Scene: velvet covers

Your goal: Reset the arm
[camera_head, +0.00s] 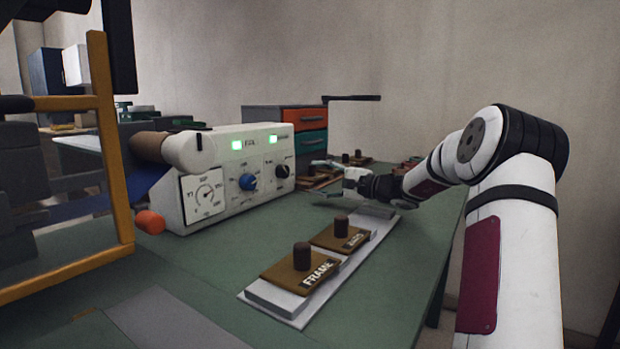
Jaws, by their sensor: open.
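My arm rises on the right and bends at a black and white joint. It reaches forward and left over the green table (215,271). My gripper (347,186) is at the arm's far end, low over the table, beyond the pale strip (265,301). It is small in view and its jaws are open. I see nothing held in it. On the strip sit a brown plate marked FRAME (318,273) and a second brown plate (357,241), each with a dark round knob. The second label is too blurred to read.
A white control box (231,184) with a gauge, knobs and green lights stands left of the gripper. A drawer unit (300,121) and more brown knobbed plates (316,182) are behind. An orange cylinder (150,222) lies by the box. A yellow frame (108,130) stands at left.

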